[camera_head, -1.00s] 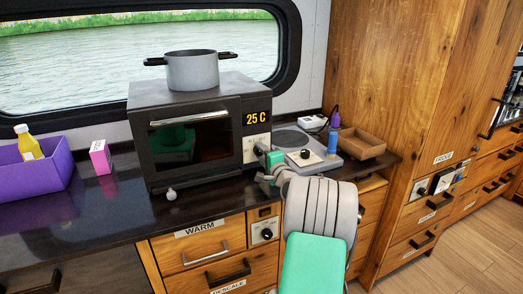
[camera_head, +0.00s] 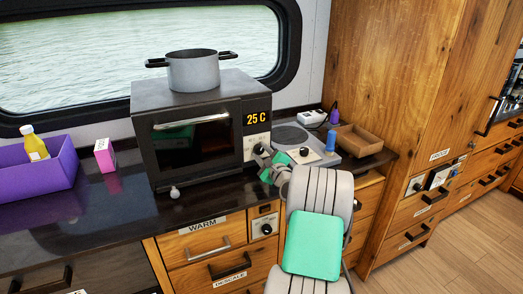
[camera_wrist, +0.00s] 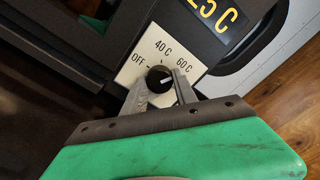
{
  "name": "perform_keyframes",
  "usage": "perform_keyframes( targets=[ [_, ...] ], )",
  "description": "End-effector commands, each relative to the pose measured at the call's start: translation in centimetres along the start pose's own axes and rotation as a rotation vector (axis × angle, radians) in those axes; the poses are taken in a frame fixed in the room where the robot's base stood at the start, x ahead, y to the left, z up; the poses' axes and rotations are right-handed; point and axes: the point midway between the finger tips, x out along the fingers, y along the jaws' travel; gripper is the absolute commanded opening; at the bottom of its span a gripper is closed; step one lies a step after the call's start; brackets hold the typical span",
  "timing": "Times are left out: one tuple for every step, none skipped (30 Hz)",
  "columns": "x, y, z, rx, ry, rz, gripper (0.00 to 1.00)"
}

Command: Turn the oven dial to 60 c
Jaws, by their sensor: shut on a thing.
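The dark oven (camera_head: 200,130) stands on the counter, and its display (camera_head: 257,119) reads 25 C in orange. In the wrist view its round black dial (camera_wrist: 159,79) sits on a white plate marked OFF, 40 C and 60 C. My gripper (camera_wrist: 160,84) is shut on the dial, with one grey finger on each side. In the head view my gripper (camera_head: 262,154) is at the oven's lower right front, where it hides the dial.
A grey pot (camera_head: 193,71) stands on the oven. A hot plate (camera_head: 291,136), a blue cylinder (camera_head: 331,141) and a wooden tray (camera_head: 360,142) are to the right. A purple bin (camera_head: 35,178) and a pink box (camera_head: 104,155) are to the left. Drawers lie below the counter.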

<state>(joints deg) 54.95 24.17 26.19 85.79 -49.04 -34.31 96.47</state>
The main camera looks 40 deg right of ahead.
Motion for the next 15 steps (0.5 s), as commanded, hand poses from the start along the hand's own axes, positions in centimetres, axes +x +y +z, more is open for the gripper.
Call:
perform_keyframes(
  targets=[
    [-0.02,-0.11,-0.03,0.009,0.002,-0.001,0.00],
    [-0.02,-0.10,-0.04,0.015,0.002,-0.001,0.00],
    [-0.02,-0.08,-0.05,0.022,0.002,-0.001,0.00],
    [-0.02,-0.07,-0.06,0.025,0.002,-0.001,0.00],
    [-0.02,-0.06,-0.07,0.028,0.002,-0.001,0.00],
    [-0.02,-0.05,-0.08,0.030,0.002,-0.001,0.00],
    [-0.02,-0.04,-0.09,0.031,0.002,-0.001,0.00],
    [-0.02,-0.04,-0.09,0.032,0.002,-0.001,0.00],
    [-0.02,-0.03,-0.10,0.033,0.002,-0.001,0.00],
    [-0.01,-0.03,-0.10,0.033,0.002,-0.002,0.00],
    [-0.02,-0.03,-0.10,0.033,0.002,-0.001,0.00],
    [-0.02,-0.03,-0.10,0.032,0.002,-0.001,0.00],
    [-0.02,-0.02,-0.10,0.032,0.002,-0.001,0.00],
    [-0.02,-0.02,-0.10,0.032,0.002,-0.001,0.00],
    [-0.02,-0.03,-0.10,0.032,0.002,-0.001,0.00]
  ],
)
